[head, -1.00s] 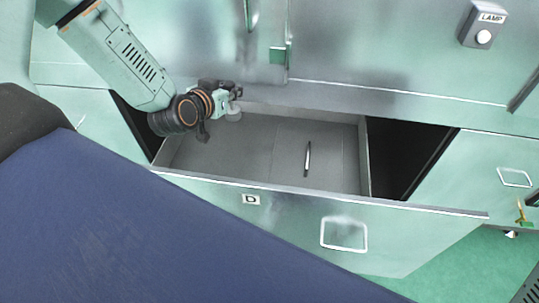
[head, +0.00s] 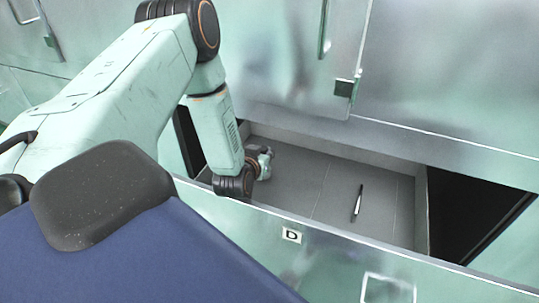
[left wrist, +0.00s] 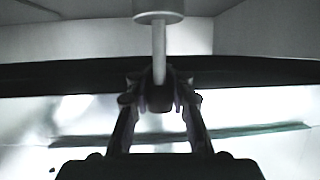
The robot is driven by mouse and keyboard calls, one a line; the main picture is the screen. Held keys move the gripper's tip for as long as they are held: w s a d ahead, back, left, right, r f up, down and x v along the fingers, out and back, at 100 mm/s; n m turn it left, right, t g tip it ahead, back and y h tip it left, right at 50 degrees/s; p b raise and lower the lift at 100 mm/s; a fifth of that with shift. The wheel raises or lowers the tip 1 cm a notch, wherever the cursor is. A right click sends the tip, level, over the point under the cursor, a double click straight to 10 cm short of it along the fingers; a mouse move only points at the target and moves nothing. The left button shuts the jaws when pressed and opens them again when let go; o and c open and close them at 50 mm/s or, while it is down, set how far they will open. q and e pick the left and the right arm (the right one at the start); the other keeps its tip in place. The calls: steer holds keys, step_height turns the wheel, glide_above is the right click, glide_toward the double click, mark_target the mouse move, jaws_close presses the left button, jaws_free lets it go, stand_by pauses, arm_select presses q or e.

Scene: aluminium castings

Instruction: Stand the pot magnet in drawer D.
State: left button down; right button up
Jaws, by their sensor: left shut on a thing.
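Drawer D (head: 290,253) is pulled open, with a "D" label on its front. My left gripper (head: 262,163) is in the left part of the drawer, partly hidden by its own wrist. In the left wrist view my left gripper (left wrist: 160,92) is shut on the stem of the pot magnet (left wrist: 159,45). The magnet's round, pale disc is at the top edge of that view, partly cut off. I cannot make out the magnet in the head view, nor tell whether it touches the drawer floor. My right gripper is not in view.
A thin dark and white pen-like object (head: 357,203) lies on the drawer floor, right of my gripper. The floor between them is clear. The cabinet face with a green latch (head: 344,88) rises behind the drawer. Dark gaps open at both drawer sides.

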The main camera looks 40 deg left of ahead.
arm_select(q)
steer(key=shift+w+f, duration=0.1)
steer(key=shift+f, duration=0.2)
steer(key=w, duration=0.1)
steer(key=w+a, duration=0.1)
steer(key=w+b, duration=0.1)
steer(key=shift+w+a+f, duration=0.15)
steer(key=shift+a, duration=0.25)
steer(key=shift+w+f+b, duration=0.2)
steer(key=shift+f+b, duration=0.1)
steer(key=shift+b, duration=0.05)
steer(key=shift+d+f, duration=0.15)
steer(key=shift+f, duration=0.1)
steer(key=shift+f, duration=0.1)
